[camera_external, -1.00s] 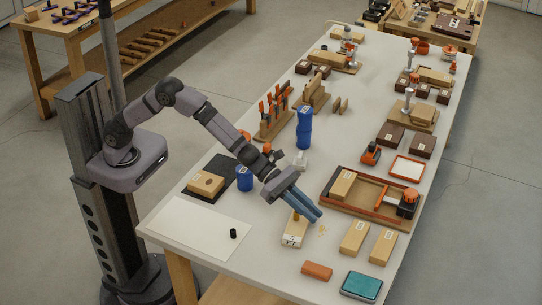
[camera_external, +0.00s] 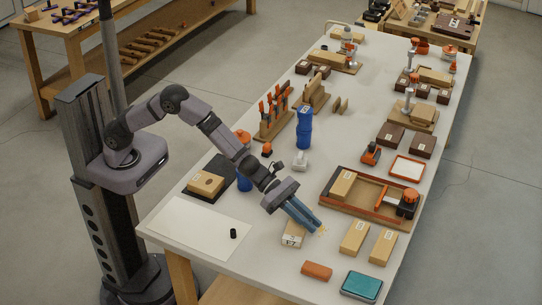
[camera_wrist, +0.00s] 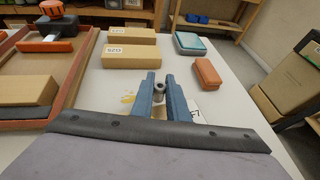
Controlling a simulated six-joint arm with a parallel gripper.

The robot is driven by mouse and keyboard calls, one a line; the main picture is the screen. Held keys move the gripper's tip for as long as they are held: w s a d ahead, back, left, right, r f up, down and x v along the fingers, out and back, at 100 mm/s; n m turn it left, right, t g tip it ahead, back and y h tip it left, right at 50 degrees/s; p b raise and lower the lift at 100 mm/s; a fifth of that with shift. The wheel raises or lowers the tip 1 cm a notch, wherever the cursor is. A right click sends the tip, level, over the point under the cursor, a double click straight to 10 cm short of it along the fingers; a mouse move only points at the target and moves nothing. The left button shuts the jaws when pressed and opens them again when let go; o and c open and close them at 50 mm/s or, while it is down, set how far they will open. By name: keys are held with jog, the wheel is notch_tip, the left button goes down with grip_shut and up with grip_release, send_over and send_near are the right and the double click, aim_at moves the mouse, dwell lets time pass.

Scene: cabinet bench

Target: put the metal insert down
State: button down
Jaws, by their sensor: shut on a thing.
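In the external view my gripper (camera_external: 306,222) is low over the table beside and partly over a pale wooden block with a printed label (camera_external: 291,240). The fingers hide the far part of this block, and the insert cannot be made out there. In the wrist view only a labelled corner of the block (camera_wrist: 196,116) shows right of the fingers. Whether the insert touches anything below is hidden.
Two wooden blocks (camera_external: 354,238) (camera_external: 383,247) stand right of my gripper. A reddish-brown block (camera_external: 317,271) and a teal-topped box (camera_external: 361,286) lie near the front edge. A red-edged wooden tray (camera_external: 337,207) is behind. Yellow specks (camera_external: 322,231) mark the table. The white sheet (camera_external: 190,232) is mostly clear.

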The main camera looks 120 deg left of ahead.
jog(key=shift+f+b, duration=0.25)
jog(key=shift+b, duration=0.05)
jog(key=c, duration=1.7)
grip_release()
jog(key=shift+r, duration=0.15)
jog(key=shift+s+r+p, duration=0.1)
jog(key=shift+r+p, duration=0.5)
jog(key=shift+p, duration=0.45)
jog(key=b+v, duration=0.2)
jog(key=v, duration=0.9)
jog(key=shift+s+a, duration=0.15)
jog(key=shift+s, duration=0.2)
